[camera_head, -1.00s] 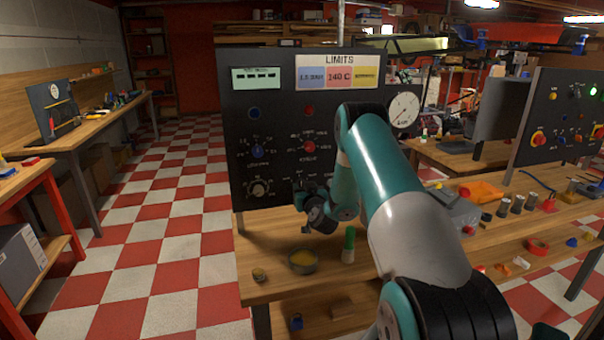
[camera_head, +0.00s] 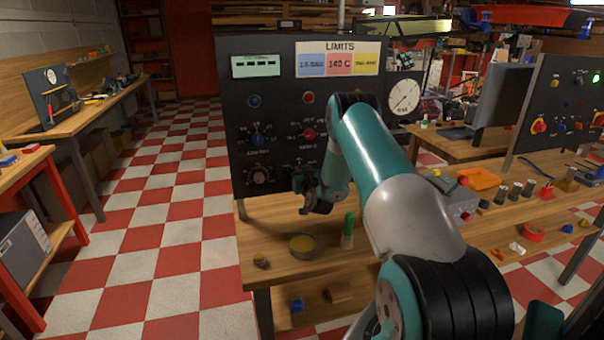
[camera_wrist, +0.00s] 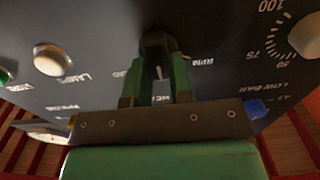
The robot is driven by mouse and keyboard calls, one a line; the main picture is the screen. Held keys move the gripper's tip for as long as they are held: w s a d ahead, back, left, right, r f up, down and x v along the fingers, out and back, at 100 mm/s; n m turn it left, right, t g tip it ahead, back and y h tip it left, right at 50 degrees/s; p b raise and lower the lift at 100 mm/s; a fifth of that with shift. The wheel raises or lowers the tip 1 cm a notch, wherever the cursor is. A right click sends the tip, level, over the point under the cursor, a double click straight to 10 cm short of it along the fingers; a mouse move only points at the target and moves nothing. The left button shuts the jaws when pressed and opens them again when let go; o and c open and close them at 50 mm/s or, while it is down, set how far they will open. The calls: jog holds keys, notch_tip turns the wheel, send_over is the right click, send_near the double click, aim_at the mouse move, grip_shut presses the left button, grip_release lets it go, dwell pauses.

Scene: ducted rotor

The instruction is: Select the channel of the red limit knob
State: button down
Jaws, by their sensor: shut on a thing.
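The red knob (camera_head: 308,134) is on the upright black panel (camera_head: 238,160), right of the blue knob (camera_head: 257,138). A limits card (camera_head: 338,60) above has blue, pink and yellow fields; the pink one reads about 140 C. My gripper (camera_head: 311,196) is at the lower part of the panel, below the red knob. In the wrist view my gripper (camera_wrist: 157,80) has its green fingers shut on a dark knob (camera_wrist: 156,42) with a pale mark. The labels around it are partly hidden by the fingers. A blue knob (camera_wrist: 256,108) sits at lower right there.
A scaled dial knob (camera_head: 260,177) is left of my gripper, and a round gauge (camera_head: 404,96) is at the panel's right. On the bench below stand a cup (camera_head: 302,246) and a green-topped bottle (camera_head: 348,231). The bench front is mostly clear.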

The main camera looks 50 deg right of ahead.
jog(key=shift+m+b, duration=0.3)
jog(key=m+b, duration=0.1)
jog(key=m, duration=0.2)
jog(key=m+b, duration=0.1)
jog(key=m, duration=0.3)
jog(key=d+m+b, duration=0.1)
jog(key=m+b, duration=0.1)
jog(key=m, duration=0.2)
jog(key=shift+s+f, duration=0.25)
jog(key=shift+s, duration=0.05)
jog(key=shift+m, duration=0.3)
jog(key=c, duration=1)
grip_release()
